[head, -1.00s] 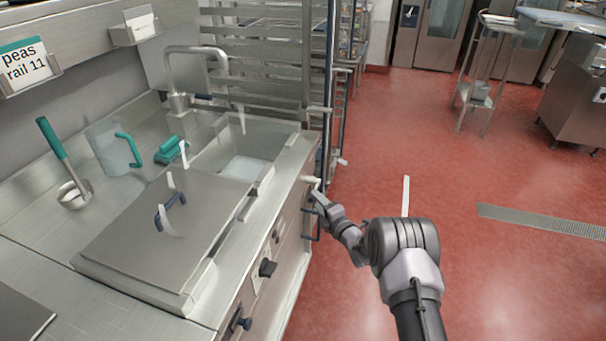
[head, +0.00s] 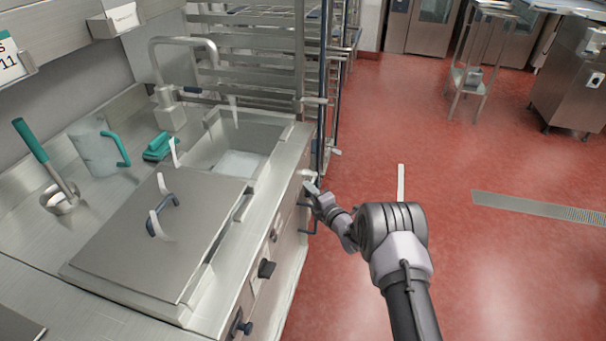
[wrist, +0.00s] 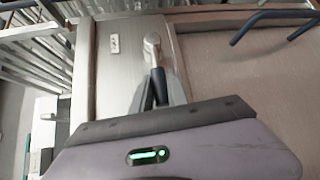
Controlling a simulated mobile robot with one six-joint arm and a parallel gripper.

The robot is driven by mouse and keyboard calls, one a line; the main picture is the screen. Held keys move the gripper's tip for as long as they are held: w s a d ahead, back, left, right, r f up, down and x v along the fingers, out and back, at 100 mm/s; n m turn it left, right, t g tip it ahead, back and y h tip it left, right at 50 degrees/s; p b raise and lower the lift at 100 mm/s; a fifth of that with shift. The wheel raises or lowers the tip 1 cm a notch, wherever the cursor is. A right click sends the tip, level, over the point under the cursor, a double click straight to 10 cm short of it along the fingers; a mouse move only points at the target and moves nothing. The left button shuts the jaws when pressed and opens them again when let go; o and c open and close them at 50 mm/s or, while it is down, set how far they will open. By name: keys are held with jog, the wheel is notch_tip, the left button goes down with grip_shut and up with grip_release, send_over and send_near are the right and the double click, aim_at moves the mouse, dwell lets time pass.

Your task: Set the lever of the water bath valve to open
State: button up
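The water bath valve's pale lever (head: 308,175) is on the front of the steel counter, below the sink corner. In the wrist view the metal lever (wrist: 151,45) stands out from a steel panel, its end running down to my fingertips. My gripper (head: 313,188) is at the lever in the head view. In the wrist view its dark fingers (wrist: 155,82) are close together and look shut on the lever's end. The exact contact is partly hidden by the fingers.
A lidded bath (head: 160,235) and a sink (head: 240,140) are set in the counter. Dark knobs (head: 266,269) and a dark handle (head: 306,222) stick out from its front. A tall rack (head: 255,60) stands behind. The red floor (head: 480,260) at right is mostly clear.

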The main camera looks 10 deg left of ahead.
jog(key=o, duration=0.5)
jog(key=shift+c, duration=0.2)
jog(key=p+v, duration=0.4)
jog(key=v, duration=0.3)
